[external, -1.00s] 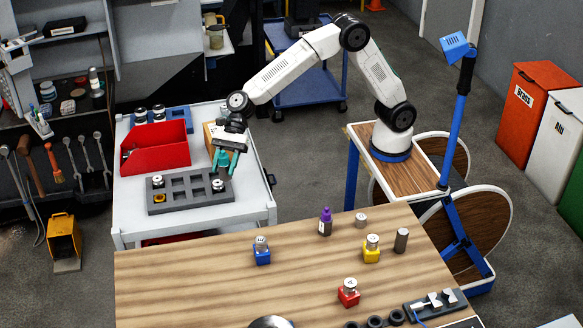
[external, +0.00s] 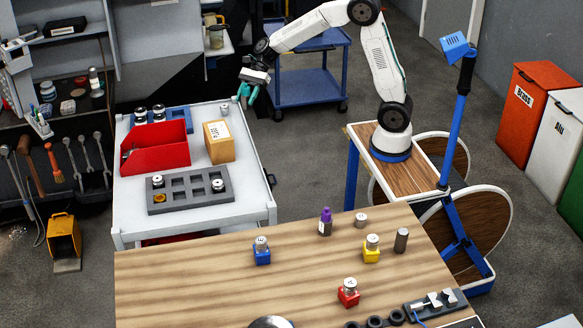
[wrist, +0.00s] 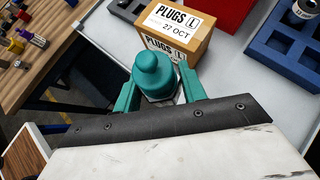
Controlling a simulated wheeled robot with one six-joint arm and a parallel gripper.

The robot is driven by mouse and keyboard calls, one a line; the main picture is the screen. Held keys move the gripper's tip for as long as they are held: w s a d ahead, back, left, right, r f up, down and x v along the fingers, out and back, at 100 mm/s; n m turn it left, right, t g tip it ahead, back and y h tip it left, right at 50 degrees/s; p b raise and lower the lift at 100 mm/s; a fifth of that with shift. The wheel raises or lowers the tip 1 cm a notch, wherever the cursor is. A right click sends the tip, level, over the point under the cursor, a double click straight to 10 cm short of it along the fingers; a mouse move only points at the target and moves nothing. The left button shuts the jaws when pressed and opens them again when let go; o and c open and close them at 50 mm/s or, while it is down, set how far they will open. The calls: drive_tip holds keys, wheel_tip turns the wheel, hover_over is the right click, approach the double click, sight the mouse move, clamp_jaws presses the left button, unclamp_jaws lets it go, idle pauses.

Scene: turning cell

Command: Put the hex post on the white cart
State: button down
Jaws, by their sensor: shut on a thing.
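My gripper (external: 250,92) is raised at the back right corner of the white cart (external: 245,190), with its teal fingers pointing down. In the wrist view, my gripper (wrist: 158,95) is shut on a teal, round-topped piece, which I take as the hex post (wrist: 151,72). A pale, metallic-looking edge shows beneath its teal top; its lower part is hidden. In the external view the held piece is too small to make out. The cart's pale top (wrist: 225,60) shows behind the fingers in the wrist view. I cannot tell the exact height above it.
On the cart stand a cardboard plugs box (external: 220,142), a red bin (external: 157,146), a dark slotted tray (external: 190,190) and a small metal cylinder (external: 224,109) near the back edge. Free cart top lies right of the box. The wooden table (external: 200,285) holds several small parts.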

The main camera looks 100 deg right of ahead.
drive_tip(key=s+d, duration=0.4)
wheel_tip(320, 180, down, 7)
drive_tip(key=w+d, duration=0.1)
drive_tip(key=w, duration=0.4)
drive_tip(key=w+d+f, duration=0.1)
drive_tip(key=w+d, duration=0.1)
drive_tip(key=w, duration=0.2)
drive_tip(key=w+d, duration=0.2)
drive_tip(key=w, duration=0.3)
drive_tip(key=shift+w+f, duration=0.55)
drive_tip(key=shift+f, duration=1.55)
drive_tip(key=shift+s+f, duration=0.1)
drive_tip(key=c, duration=0.8)
unclamp_jaws()
drive_tip(key=shift+f, duration=0.1)
